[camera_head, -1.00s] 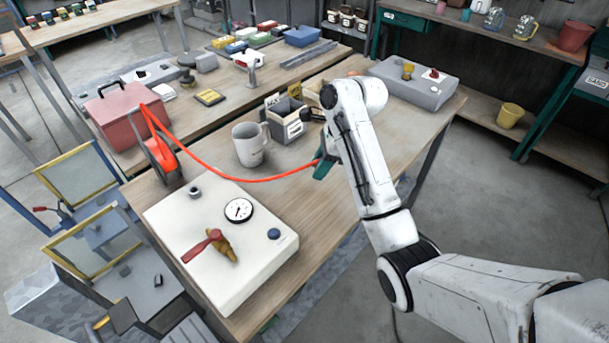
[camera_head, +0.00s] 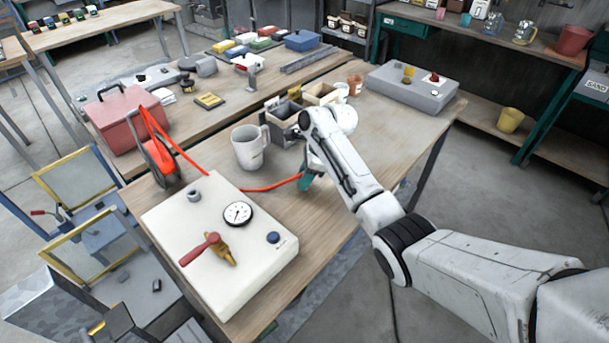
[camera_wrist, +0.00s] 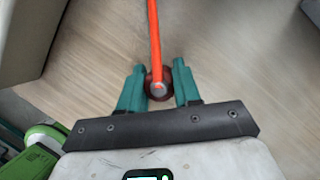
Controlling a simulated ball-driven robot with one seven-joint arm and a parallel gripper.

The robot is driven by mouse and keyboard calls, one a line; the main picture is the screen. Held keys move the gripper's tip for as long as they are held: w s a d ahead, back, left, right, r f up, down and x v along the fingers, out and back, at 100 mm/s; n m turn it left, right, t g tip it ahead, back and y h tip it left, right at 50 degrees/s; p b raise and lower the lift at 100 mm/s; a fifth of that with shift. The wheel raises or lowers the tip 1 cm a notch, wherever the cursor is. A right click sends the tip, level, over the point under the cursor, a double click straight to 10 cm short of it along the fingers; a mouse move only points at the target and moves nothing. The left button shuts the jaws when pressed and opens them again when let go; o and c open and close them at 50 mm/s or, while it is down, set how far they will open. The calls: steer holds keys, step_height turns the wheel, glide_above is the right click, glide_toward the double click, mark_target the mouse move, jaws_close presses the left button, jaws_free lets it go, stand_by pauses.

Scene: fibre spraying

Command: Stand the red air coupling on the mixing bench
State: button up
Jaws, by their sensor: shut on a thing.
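My gripper (camera_wrist: 158,88) is shut on the red air coupling (camera_wrist: 160,92), with one teal finger on each side of it. The orange-red hose (camera_wrist: 154,35) runs from the coupling up the wrist view. In the head view my gripper (camera_head: 305,180) is low over the mixing bench (camera_head: 345,215), right of the white panel box. My arm and fingers hide the coupling there. The hose (camera_head: 262,189) runs back past the box to the reel (camera_head: 160,160). I cannot tell whether the coupling touches the wood.
The white box with gauge and red-handled valve (camera_head: 215,250) fills the bench's near left. A grey mug (camera_head: 248,150) and open bins (camera_head: 283,125) stand behind my gripper. A grey box (camera_head: 412,88) is at the far right. Bare wood lies between it and my gripper.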

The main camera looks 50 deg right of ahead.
steer(key=shift+f, duration=0.15)
steer(key=o, duration=1.1)
steer(key=v, duration=1.2)
steer(key=shift+b, duration=0.4)
